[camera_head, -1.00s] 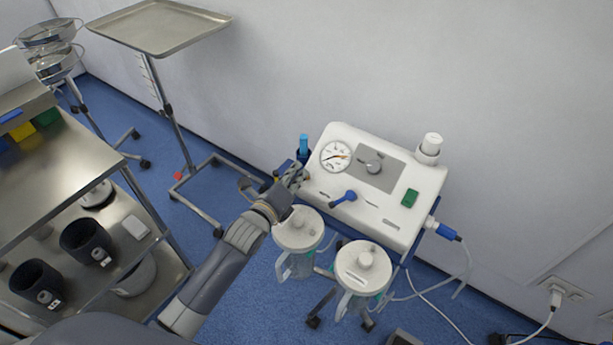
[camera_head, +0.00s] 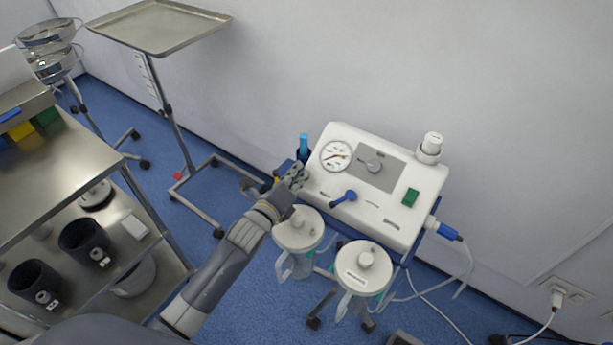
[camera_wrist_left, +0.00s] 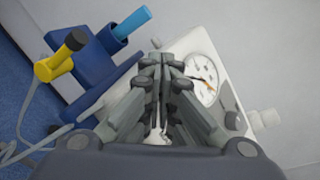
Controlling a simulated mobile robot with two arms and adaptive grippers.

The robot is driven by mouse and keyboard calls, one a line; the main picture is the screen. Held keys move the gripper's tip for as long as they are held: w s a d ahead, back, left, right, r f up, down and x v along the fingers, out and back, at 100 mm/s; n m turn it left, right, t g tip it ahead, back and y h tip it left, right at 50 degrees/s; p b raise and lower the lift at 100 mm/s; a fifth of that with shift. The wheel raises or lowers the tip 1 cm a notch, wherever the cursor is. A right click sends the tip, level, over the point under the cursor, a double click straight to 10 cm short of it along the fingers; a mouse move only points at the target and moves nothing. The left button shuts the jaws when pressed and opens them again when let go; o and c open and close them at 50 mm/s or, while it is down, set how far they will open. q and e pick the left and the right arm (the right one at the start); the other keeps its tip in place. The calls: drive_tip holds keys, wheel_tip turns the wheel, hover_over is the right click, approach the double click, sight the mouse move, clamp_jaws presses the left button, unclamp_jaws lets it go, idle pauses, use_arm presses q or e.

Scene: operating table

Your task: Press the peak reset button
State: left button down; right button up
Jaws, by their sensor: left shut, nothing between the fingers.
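A white suction unit (camera_head: 325,209) stands against the wall. I cannot make out which part is the peak reset button. My left gripper (camera_head: 299,174) is shut and empty at the unit's left edge, just left of the gauge. In the left wrist view the shut fingers (camera_wrist_left: 162,62) point at the unit's edge, with the gauge (camera_wrist_left: 203,80) close on their right. The fingers hide part of the casing; contact cannot be told. My right gripper is out of view.
Two clear canisters (camera_head: 297,232) (camera_head: 364,266) hang in front of the unit. A blue holder (camera_wrist_left: 92,72) with a yellow connector (camera_wrist_left: 54,65) sits beside my left fingers. A steel cart (camera_head: 60,175) and tray stand (camera_head: 160,27) are at left.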

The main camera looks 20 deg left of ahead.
use_arm(q)
drive_tip(key=shift+w+f, duration=0.1)
drive_tip(key=shift+f, duration=0.15)
idle(0.4)
drive_tip(key=shift+s+r+p, duration=0.45)
drive_tip(key=shift+r+p, duration=0.25)
drive_tip(key=shift+p, duration=0.1)
drive_tip(key=shift+a, duration=0.1)
drive_tip(key=s+r+p, duration=0.1)
drive_tip(key=r+p, duration=0.1)
drive_tip(key=s+a+r+p, duration=0.1)
drive_tip(key=r+p, duration=0.1)
drive_tip(key=p, duration=0.1)
drive_tip(key=shift+s, duration=0.4)
idle(0.5)
